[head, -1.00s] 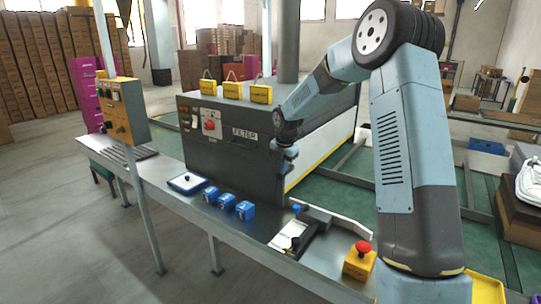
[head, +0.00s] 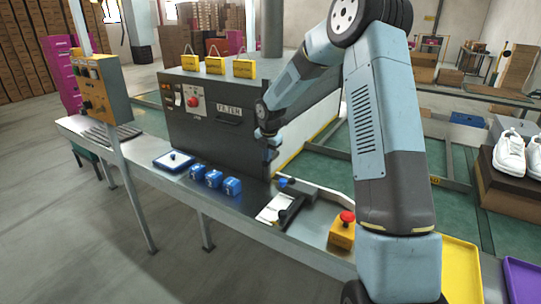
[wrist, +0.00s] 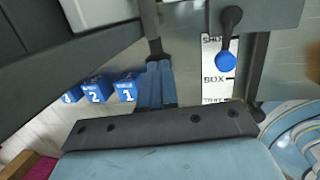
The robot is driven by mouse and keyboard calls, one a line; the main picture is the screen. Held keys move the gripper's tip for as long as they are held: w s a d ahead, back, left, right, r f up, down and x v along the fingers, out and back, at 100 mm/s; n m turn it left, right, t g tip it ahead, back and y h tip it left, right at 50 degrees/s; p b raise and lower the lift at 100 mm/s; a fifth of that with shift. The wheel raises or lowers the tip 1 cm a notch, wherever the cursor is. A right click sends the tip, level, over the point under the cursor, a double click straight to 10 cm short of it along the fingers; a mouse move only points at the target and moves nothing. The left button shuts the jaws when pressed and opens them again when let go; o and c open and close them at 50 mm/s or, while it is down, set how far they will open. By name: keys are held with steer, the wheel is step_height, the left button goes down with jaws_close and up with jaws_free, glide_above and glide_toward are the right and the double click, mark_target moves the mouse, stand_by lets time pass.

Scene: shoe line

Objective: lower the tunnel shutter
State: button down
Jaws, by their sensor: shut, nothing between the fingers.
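The dark grey tunnel housing (head: 215,140) stands on the metal bench, with a FILTER label and a red knob on its front. I cannot clearly make out its shutter in either view. My gripper (head: 269,153) is at the right end of the housing front, pointing down. In the wrist view my gripper's blue fingers (wrist: 155,85) are together and empty. A dark rod (wrist: 149,28) appears at the fingertips there; I cannot tell whether they touch it. A dark bar (wrist: 70,68) crosses the upper left of that view.
Blue numbered cubes (head: 214,178) and a blue-rimmed tray (head: 175,161) are on the bench (head: 135,155). A blue-knobbed lever (wrist: 226,58) is by a white label plate (wrist: 218,75). A red stop button (head: 346,218) sits right. A post carries a yellow control box (head: 97,88).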

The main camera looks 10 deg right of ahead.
steer(key=shift+s+a+f, duration=0.1)
steer(key=shift+s, duration=0.15)
steer(key=w+v, duration=0.1)
steer(key=v, duration=1.1)
steer(key=s+d+r+m+h, duration=0.1)
steer(key=s+r+m, duration=0.6)
steer(key=s+r, duration=0.4)
steer(key=s+d+r+m+t, duration=0.1)
steer(key=s+d+m, duration=0.1)
steer(key=s+m, duration=0.8)
steer(key=s+d+r+m+t, duration=0.1)
steer(key=s+m, duration=0.9)
steer(key=s, duration=1.2)
steer(key=shift+d+r+t+y, duration=0.35)
steer(key=shift+d+t, duration=0.25)
steer(key=shift+d, duration=0.4)
steer(key=c, duration=1.8)
jaws_free()
